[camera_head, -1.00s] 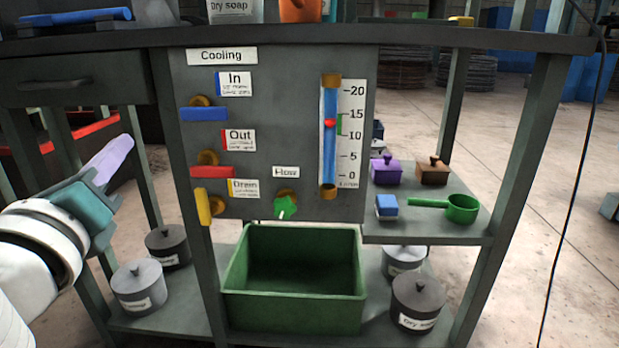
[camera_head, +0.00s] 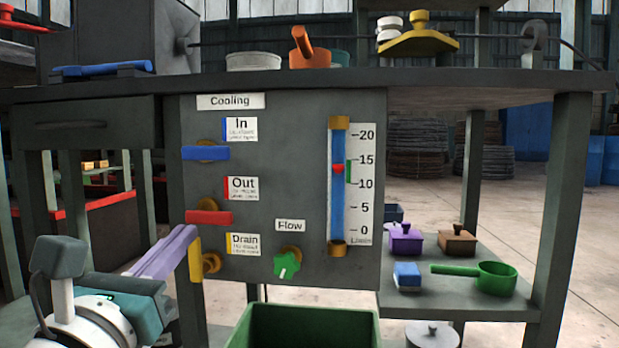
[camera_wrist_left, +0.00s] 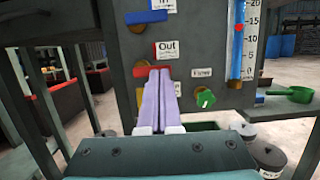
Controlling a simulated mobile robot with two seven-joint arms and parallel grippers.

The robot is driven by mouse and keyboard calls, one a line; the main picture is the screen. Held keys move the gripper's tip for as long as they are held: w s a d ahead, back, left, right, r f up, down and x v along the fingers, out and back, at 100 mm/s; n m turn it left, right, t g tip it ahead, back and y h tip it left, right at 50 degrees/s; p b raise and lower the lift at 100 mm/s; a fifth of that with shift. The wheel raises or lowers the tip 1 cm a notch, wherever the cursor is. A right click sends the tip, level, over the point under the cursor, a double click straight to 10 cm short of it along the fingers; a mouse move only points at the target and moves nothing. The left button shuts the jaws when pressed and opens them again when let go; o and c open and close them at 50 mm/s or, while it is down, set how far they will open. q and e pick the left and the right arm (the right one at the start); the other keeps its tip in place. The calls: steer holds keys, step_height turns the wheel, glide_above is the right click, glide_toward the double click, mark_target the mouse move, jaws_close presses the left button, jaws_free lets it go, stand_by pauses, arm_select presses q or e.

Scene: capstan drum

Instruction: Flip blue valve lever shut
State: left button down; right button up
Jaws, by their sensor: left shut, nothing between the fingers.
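In the head view the fingertips are below the blue lever, close to the red lever (camera_head: 208,217) and the upper end of the yellow lever (camera_head: 195,260). In the left wrist view the fingertips (camera_wrist_left: 158,72) overlap the red lever; contact cannot be told.
The yellow lever hangs vertical and the red one is horizontal. A green flow knob (camera_head: 287,262) and a flow gauge (camera_head: 338,190) are to the right. A green bin (camera_head: 305,318) is below. The tabletop edge (camera_head: 300,88) overhangs the panel.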

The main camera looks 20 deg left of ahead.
mark_target(210, 153)
arm_select(q)
steer(key=w+a+r, duration=0.2)
steer(key=w+r, duration=0.4)
steer(key=w, duration=0.3)
steer(key=shift+r, duration=0.2)
steer(key=shift+a, duration=0.1)
